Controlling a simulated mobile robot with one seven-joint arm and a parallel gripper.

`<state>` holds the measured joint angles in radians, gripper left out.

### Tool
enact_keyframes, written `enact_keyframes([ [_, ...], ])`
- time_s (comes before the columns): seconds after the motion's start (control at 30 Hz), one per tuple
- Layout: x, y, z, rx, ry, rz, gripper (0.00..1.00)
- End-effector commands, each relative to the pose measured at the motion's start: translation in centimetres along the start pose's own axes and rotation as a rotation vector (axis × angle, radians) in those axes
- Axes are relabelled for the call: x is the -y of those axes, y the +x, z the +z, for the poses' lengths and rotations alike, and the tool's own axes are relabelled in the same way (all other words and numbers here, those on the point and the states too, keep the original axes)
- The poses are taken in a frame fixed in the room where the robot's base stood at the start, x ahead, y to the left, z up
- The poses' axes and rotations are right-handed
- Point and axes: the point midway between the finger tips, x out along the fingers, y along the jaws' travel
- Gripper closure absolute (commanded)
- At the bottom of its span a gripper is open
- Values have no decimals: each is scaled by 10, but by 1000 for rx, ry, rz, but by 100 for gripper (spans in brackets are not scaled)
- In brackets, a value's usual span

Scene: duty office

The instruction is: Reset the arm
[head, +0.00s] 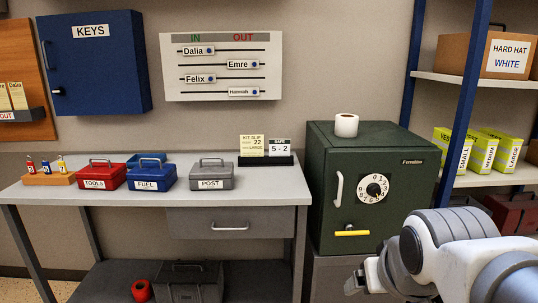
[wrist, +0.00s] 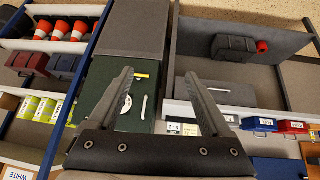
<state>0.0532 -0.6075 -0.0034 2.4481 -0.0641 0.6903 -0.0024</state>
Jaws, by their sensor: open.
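My arm reaches in from the lower right of the head view, in front of the green safe and the shelf. My gripper (head: 357,282) is low in that view, partly hidden by my own arm links. In the wrist view my gripper (wrist: 156,72) shows two dark fingers spread wide apart, with nothing between them. Beyond the fingers is the green safe (head: 333,228), with a white handle, a round dial and a yellow lever. The safe also shows in the wrist view (wrist: 137,122). The gripper appears apart from it.
A toilet roll (head: 346,125) stands on the safe. The desk (head: 262,187) at left bears red, blue and grey boxes and a card holder. A blue key cabinet (head: 97,63) and an in/out board (head: 222,67) hang above. The shelf (head: 480,178) at right holds several boxes.

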Motion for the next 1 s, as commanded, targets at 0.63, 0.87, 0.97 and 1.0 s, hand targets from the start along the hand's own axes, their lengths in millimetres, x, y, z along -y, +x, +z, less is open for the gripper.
enact_keyframes([
  [0.63,17,-123,-10,118,1,-72,17],
  [0.87,14,-152,-30,118,1,-72,17],
  [0.97,14,-155,-33,118,1,-72,17],
  [1.0,14,-156,-33,118,1,-72,17],
])
